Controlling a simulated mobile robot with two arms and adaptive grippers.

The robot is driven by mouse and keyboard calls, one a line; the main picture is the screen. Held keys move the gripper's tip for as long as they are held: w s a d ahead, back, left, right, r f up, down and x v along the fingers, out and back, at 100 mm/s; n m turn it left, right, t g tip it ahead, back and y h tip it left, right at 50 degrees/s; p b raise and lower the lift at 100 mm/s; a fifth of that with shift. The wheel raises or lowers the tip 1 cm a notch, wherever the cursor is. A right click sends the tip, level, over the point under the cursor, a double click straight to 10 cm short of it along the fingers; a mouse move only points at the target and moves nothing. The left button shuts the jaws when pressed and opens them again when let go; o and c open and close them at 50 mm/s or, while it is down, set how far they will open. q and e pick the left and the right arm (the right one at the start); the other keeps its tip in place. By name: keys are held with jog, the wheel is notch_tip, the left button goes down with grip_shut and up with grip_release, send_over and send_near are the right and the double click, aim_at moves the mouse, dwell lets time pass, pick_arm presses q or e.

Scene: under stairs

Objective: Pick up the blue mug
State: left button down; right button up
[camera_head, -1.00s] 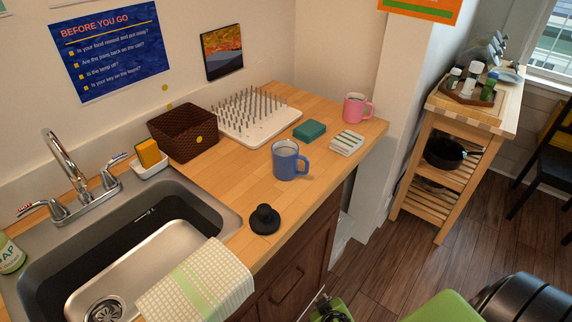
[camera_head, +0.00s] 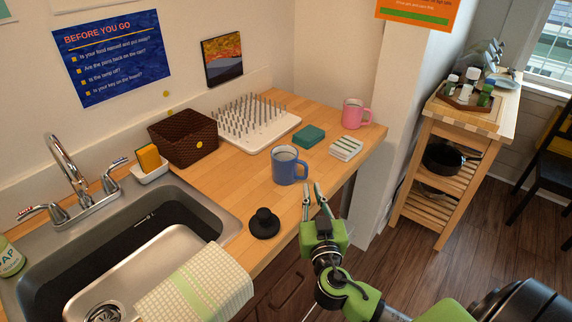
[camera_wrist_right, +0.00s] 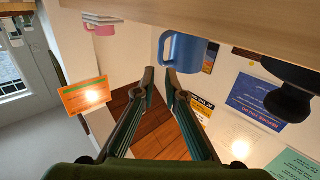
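The blue mug (camera_head: 289,166) stands upright on the wooden counter (camera_head: 236,186), near its front edge, with its handle toward the right. It also shows in the right wrist view (camera_wrist_right: 186,50), just beyond the fingers. My right gripper (camera_head: 313,192) is at the counter's front edge, to the right of and nearer than the mug. Its two fingers (camera_wrist_right: 160,78) are apart with nothing between them, and they do not appear to touch the mug. My left gripper is not in view.
A black knobbed object (camera_head: 264,224) sits left of the mug. A teal block (camera_head: 309,136), a striped stack (camera_head: 346,148) and a pink mug (camera_head: 355,114) stand to the right. A white spiked rack (camera_head: 272,130) is behind. The sink (camera_head: 222,222) is at left.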

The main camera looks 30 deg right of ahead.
aim_at(307, 170)
jog(key=p+x, duration=0.1)
jog(key=x, duration=0.3)
jog(key=shift+w+d, duration=0.15)
jog(key=shift+w, duration=0.2)
jog(key=shift+w+d+p, duration=0.15)
jog(key=shift+w+p, duration=0.15)
jog(key=shift+w, duration=0.05)
jog(key=p+x, duration=0.1)
jog(key=x, duration=0.2)
jog(key=shift+f+p, duration=0.1)
jog(key=shift+p, duration=0.25)
jog(key=shift+x, duration=0.75)
jog(key=shift+f, duration=0.15)
grip_shut()
jog(key=shift+r, duration=0.25)
